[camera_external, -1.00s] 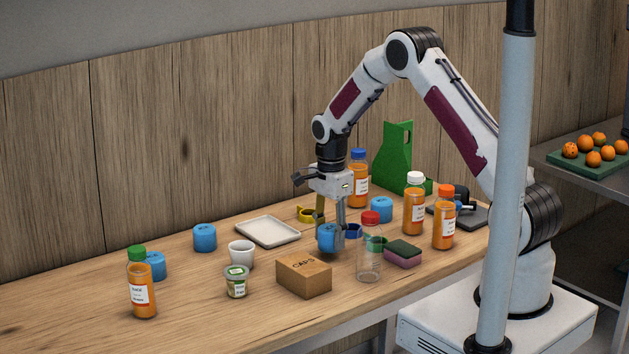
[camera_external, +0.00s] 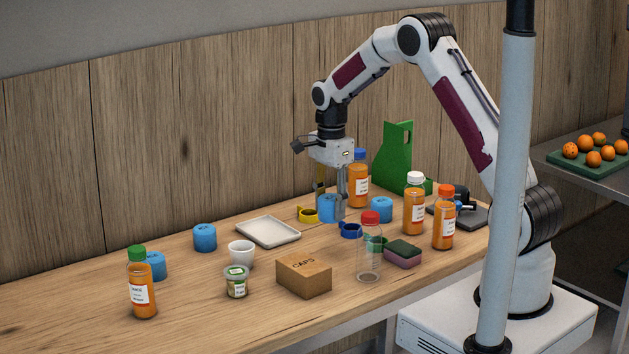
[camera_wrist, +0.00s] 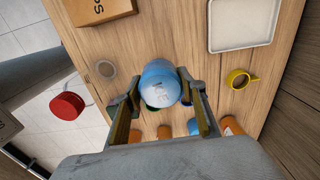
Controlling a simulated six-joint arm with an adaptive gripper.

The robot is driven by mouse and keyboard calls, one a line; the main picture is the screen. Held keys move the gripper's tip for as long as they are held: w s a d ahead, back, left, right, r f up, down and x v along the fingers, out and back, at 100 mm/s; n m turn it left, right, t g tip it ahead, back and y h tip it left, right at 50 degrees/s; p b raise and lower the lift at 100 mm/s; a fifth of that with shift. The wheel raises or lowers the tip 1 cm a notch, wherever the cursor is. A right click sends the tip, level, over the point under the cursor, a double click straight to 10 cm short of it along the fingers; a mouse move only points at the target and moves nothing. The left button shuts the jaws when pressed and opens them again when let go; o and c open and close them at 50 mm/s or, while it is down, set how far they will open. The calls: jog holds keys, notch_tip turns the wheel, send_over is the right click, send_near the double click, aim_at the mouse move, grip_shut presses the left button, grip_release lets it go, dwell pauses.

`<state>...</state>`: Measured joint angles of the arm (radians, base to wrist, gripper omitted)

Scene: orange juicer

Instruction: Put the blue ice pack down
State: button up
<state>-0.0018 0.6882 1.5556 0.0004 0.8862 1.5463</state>
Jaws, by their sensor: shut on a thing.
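The blue ice pack (camera_external: 330,208) is held between the fingers of my gripper (camera_external: 331,192) above the back middle of the table. In the wrist view it is a pale blue rounded block with faint lettering (camera_wrist: 159,85), between the two fingers of my gripper (camera_wrist: 158,92). My gripper is shut on it. Whether its underside touches the table cannot be told. Another blue ice pack (camera_external: 381,209) stands just to the right, and two more (camera_external: 205,238) (camera_external: 154,266) stand at the left of the table.
A yellow ring (camera_external: 307,215) and a blue ring (camera_external: 350,231) lie close by. A juice bottle with a blue cap (camera_external: 358,185) stands behind. The white tray (camera_external: 268,232), CAPS box (camera_external: 304,276) and red-capped empty bottle (camera_external: 369,255) stand around the front and left.

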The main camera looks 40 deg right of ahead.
jog(key=shift+a, duration=0.15)
jog(key=shift+a+r, duration=0.1)
jog(key=shift+a, duration=0.15)
jog(key=s+a+r+m, duration=0.1)
jog(key=s+a+r, duration=0.2)
jog(key=a, duration=0.3)
jog(key=s+a+r+m, duration=0.1)
jog(key=s+a+r, duration=0.2)
jog(key=s+a, duration=0.2)
jog(key=shift+a, duration=1.1)
jog(key=shift+f, duration=3.05)
